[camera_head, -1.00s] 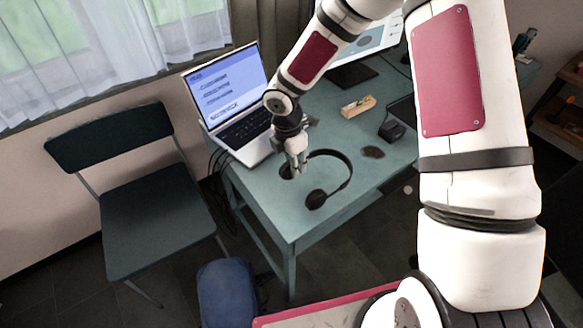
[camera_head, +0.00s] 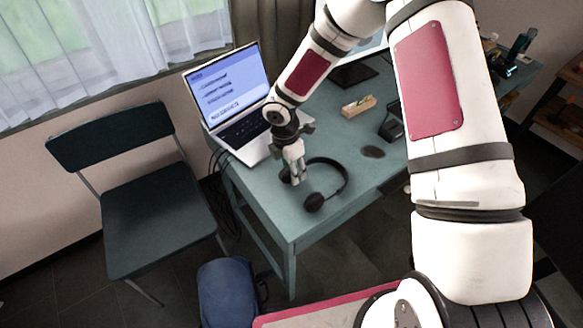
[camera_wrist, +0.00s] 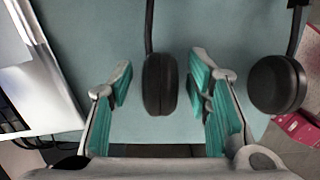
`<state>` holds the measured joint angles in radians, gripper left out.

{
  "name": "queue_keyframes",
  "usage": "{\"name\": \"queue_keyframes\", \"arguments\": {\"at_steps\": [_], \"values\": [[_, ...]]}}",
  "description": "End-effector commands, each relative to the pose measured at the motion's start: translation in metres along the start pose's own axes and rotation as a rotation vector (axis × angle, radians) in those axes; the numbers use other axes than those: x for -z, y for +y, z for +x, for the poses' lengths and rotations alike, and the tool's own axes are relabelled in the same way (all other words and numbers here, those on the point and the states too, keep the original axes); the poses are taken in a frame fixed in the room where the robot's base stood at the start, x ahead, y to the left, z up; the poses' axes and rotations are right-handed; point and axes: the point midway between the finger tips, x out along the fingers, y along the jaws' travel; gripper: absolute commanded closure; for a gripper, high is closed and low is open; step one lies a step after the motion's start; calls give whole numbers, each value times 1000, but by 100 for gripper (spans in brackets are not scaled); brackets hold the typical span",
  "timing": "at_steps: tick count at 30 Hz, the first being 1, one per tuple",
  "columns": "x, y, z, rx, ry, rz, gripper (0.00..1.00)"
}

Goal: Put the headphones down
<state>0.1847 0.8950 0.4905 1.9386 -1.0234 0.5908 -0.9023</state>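The black headphones (camera_head: 343,176) appear to lie on the teal table (camera_head: 290,222), near its front left part. One ear cup (camera_head: 314,201) shows toward the front; the other is partly hidden by my gripper. My gripper (camera_head: 296,180) points down at this other ear cup. In the wrist view, my gripper's teal-padded fingers (camera_wrist: 161,88) are apart, one on each side of an ear cup (camera_wrist: 160,84), with a gap on both sides. The second ear cup (camera_wrist: 277,84) is to the right, outside the fingers.
An open laptop (camera_head: 228,98) stands at the table's left back, close to my gripper. A dark round patch (camera_head: 373,152), a small wooden box (camera_head: 358,106) and a monitor stand (camera_head: 352,75) are farther right and back. A chair (camera_head: 150,200) stands left.

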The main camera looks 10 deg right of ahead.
Motion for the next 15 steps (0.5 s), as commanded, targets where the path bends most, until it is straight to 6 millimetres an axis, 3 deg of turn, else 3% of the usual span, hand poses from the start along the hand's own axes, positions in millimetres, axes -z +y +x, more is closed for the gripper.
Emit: {"name": "queue_keyframes", "arguments": {"at_steps": [8,15], "values": [[0,0,-4,-1,0,1,55],[-1,1,-40,-4,-2,1,55]]}}
